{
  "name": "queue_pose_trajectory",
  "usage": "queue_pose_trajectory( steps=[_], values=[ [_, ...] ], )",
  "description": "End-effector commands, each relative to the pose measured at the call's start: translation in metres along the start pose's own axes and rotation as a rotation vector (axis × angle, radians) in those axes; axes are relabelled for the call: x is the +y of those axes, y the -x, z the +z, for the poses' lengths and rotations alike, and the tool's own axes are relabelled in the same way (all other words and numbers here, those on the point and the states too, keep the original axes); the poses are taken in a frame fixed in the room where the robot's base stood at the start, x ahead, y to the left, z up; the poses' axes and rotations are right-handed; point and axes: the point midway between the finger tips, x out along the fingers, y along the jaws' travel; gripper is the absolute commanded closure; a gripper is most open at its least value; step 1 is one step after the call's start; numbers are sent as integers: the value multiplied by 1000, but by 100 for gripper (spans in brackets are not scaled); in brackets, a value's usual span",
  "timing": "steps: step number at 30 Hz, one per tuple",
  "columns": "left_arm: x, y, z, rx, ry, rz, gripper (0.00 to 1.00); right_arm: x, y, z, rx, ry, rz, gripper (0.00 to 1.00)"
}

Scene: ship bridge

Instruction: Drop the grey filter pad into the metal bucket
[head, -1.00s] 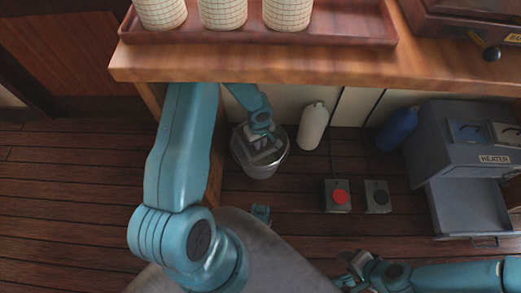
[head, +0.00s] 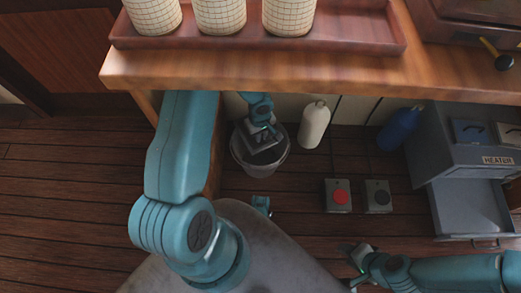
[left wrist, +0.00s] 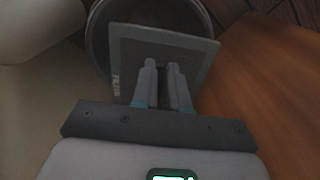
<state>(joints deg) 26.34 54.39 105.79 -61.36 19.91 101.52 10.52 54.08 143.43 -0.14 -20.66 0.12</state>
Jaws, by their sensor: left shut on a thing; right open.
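The grey filter pad (left wrist: 195,52) is a flat square with a lighter border, held between the fingers of my left gripper (left wrist: 163,66). In the head view the left gripper (head: 262,137) is over the metal bucket (head: 261,168), which stands on the floor under the counter. The bucket's rim also shows behind the pad in the left wrist view (left wrist: 97,32). The pad covers much of the bucket's opening there; its exact height above the rim is hard to tell. My right gripper (head: 357,265) is open and empty at the lower right of the head view.
A white bottle (head: 314,125) stands right of the bucket, and a blue bottle (head: 399,128) farther right. A red-button box (head: 338,196) and a black-button box (head: 378,196) sit on the floor. The heater (head: 458,150) has an open drawer. The wooden counter (head: 250,70) overhangs the bucket.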

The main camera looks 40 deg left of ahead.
Motion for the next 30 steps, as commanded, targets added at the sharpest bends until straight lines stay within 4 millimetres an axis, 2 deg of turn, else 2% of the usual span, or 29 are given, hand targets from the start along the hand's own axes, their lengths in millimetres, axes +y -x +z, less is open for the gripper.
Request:
queue_pose_trajectory(
  steps=[6, 10, 15, 23, 24, 27, 30],
  values=[
    [-6, -34, 5, -4, 3, -4, 100, 10, -19, -5, 11, -12, 1, 57],
    [-8, -48, 6, -3, 5, -4, 100, 14, -25, -7, 17, -18, 2, 57],
    [-10, -57, 8, -3, 7, -3, 100, 16, -29, -8, 21, -21, 2, 57],
    [-11, -57, 9, -4, 8, -3, 100, 16, -28, -8, 21, -22, 3, 57],
    [-11, -57, 9, -4, 8, -3, 83, 16, -28, -8, 21, -22, 3, 57],
    [-11, -57, 9, -4, 8, -3, 57, 16, -29, -8, 21, -22, 3, 57],
    [-11, -57, 9, -4, 8, -3, 57, 16, -29, -8, 21, -22, 3, 57]
  ],
)
